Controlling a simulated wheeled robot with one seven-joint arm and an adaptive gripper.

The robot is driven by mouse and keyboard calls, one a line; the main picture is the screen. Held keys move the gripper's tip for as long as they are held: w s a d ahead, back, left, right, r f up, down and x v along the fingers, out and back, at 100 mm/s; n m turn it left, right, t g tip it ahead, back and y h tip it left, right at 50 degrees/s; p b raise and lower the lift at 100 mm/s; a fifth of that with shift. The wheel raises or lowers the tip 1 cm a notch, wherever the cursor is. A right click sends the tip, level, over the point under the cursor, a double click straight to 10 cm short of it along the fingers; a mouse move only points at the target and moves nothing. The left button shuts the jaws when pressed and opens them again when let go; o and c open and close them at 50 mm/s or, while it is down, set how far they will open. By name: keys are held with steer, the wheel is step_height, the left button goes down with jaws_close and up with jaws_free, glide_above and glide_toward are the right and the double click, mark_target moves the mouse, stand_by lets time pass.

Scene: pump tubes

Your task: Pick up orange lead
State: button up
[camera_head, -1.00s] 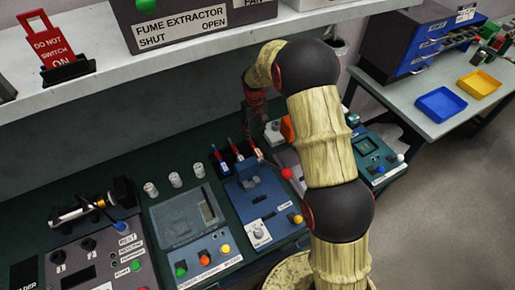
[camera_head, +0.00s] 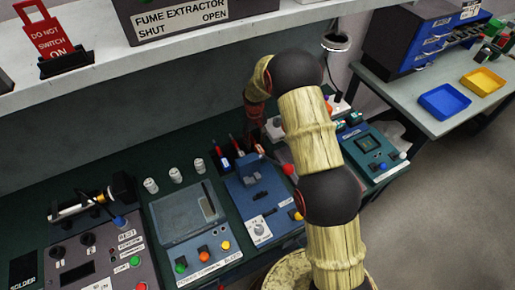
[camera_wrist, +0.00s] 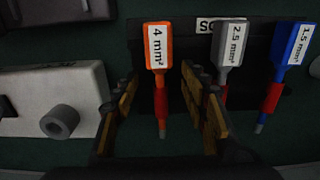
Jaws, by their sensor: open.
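The orange lead (camera_wrist: 159,48), labelled 4 mm², hangs upright from a dark holder in the wrist view, with a red sleeve and metal tip below. My gripper (camera_wrist: 160,85) is open, with one jaw on either side of this lead; no contact with it can be made out. The grey lead (camera_wrist: 229,47), labelled 2.5 mm², is just right of the right jaw. The blue lead (camera_wrist: 294,45), labelled 1.5 mm², is further right. In the head view my gripper (camera_head: 256,122) is over the right end of the lead rack, and the orange lead cannot be made out there.
A pale block with a round knob (camera_wrist: 60,122) stands left of the jaws. In the head view, a blue device (camera_head: 258,190) stands in front of the rack, and a shelf (camera_head: 240,37) overhangs the bench. Blue (camera_head: 443,101) and yellow (camera_head: 482,81) trays lie far right.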

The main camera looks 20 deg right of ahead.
steer(key=shift+c, duration=0.3)
jaws_close()
steer(key=shift+r, duration=0.1)
stand_by(0.5)
